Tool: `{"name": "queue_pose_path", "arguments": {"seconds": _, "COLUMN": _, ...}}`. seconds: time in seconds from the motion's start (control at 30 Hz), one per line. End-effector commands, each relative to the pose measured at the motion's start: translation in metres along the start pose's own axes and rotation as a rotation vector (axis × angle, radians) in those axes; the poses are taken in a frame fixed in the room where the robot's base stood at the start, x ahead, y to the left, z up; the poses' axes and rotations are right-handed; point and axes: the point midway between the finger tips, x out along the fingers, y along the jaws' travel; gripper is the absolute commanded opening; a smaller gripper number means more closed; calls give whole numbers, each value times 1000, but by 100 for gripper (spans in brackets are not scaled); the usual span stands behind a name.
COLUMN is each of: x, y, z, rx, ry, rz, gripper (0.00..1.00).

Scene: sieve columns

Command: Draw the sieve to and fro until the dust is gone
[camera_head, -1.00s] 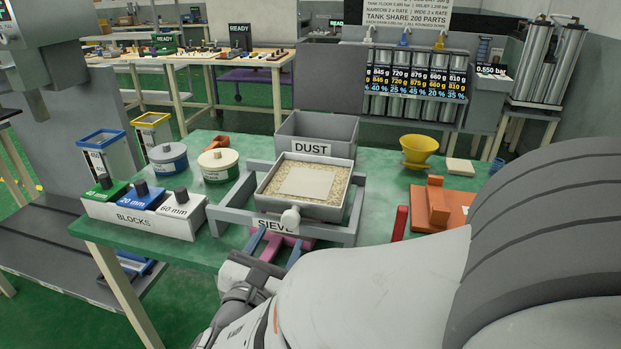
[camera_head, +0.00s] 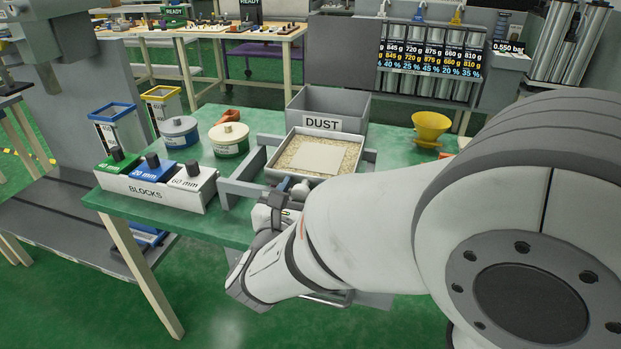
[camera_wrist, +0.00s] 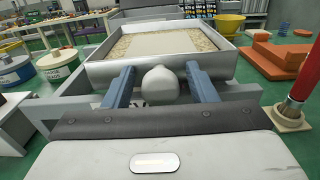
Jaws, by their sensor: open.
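The sieve (camera_head: 282,163) is a light grey square tray on a grey frame (camera_head: 236,188). It holds tan grainy material with a pale square patch in the middle. In the wrist view the sieve (camera_wrist: 104,71) lies straight ahead, with its round pale knob (camera_wrist: 160,86) at the front. The blue fingers of my gripper (camera_wrist: 158,88) stand open on both sides of the knob, with visible gaps. In the head view my arm hides the front of the frame and most of the gripper. The grey dust box (camera_head: 345,105) stands behind the sieve.
A block rack (camera_head: 146,193) and two round lidded tins (camera_head: 229,140) stand to the left. A yellow funnel (camera_head: 430,128) is at the back right. In the wrist view a red-handled brush (camera_wrist: 299,85) and an orange block (camera_wrist: 277,62) are at the right.

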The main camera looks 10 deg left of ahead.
Motion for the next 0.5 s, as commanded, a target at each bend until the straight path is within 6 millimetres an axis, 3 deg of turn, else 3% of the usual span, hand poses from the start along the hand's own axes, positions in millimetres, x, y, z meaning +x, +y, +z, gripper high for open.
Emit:
{"name": "queue_pose_path", "arguments": {"seconds": 0.2, "x": 0, "y": 0, "z": 0, "rx": 0, "ry": 0, "rz": 0, "gripper": 50}}
{"name": "queue_pose_path", "arguments": {"seconds": 0.5, "x": 0, "y": 0, "z": 0, "rx": 1, "ry": 0, "rz": 0, "gripper": 26}}
